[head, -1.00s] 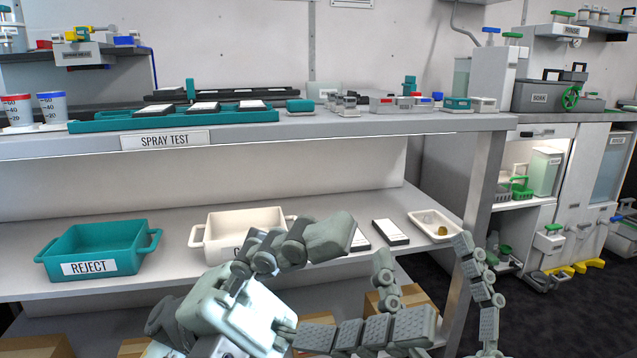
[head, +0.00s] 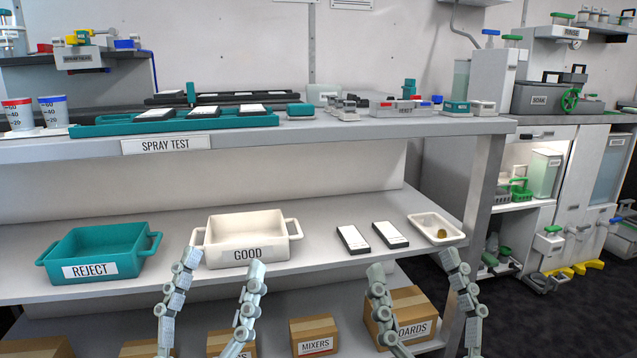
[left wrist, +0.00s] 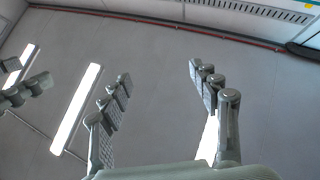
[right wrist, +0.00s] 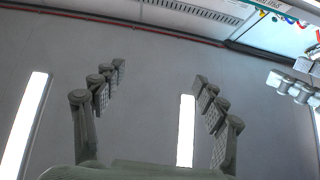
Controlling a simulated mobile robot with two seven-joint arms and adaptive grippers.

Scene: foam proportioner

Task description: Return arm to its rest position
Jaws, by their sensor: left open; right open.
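My left gripper (head: 224,257) is open and empty, its two segmented fingers pointing up in front of the lower shelf, below the white GOOD bin. My right gripper (head: 411,258) is also open and empty, fingers up, below the small white tray. In the left wrist view, my left fingers (left wrist: 160,72) are spread with only wall and ceiling lights between them. In the right wrist view, my right fingers (right wrist: 157,70) are spread in the same way, with nothing between them. Both arms above the wrists are out of the head view.
The lower shelf holds the teal REJECT bin (head: 95,240), white GOOD bin (head: 283,225), two dark-and-white pieces (head: 353,240) (head: 390,235) and the small white tray (head: 436,238). Cardboard boxes (head: 311,327) stand below. The SPRAY TEST bench (head: 330,131) is above. A clear gap separates my grippers.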

